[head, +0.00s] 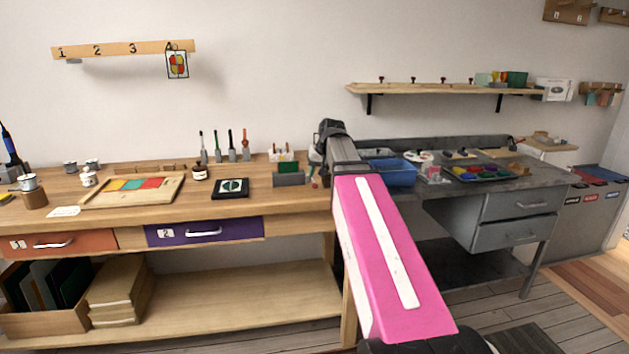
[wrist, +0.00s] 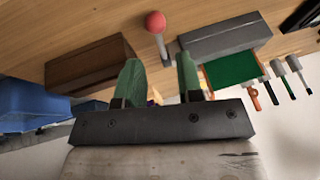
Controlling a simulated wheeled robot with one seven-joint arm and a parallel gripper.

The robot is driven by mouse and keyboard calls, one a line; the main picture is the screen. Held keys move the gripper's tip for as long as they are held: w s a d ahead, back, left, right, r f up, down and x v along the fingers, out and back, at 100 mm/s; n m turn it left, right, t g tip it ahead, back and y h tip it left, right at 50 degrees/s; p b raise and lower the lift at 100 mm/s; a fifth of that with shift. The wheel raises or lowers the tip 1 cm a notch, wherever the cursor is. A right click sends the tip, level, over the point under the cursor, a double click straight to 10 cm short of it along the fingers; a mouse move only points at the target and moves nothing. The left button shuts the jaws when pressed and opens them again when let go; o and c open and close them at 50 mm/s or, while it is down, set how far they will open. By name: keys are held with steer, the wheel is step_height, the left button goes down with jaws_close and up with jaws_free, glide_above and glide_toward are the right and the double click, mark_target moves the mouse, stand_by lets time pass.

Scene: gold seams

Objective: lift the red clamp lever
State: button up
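The red clamp lever shows in the wrist view as a round red knob (wrist: 155,21) on a short grey metal stem. In the head view a small red spot (head: 314,184) at the right end of the wooden bench looks like the same knob. My gripper (wrist: 158,60) has two green fingers spread apart with nothing between them. The knob lies beyond the fingertips, roughly in line with the gap, and is not touched. In the head view the gripper (head: 314,158) is above the bench end, partly hidden by my arm.
In the wrist view a brown block (wrist: 88,64) and a grey block (wrist: 225,38) flank the lever. A green panel (wrist: 236,76) and several upright tools stand near the grey block. A blue bin (head: 395,174) stands right of the gripper on the grey bench.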

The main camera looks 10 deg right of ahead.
steer(key=shift+x, duration=2.15)
jaws_close()
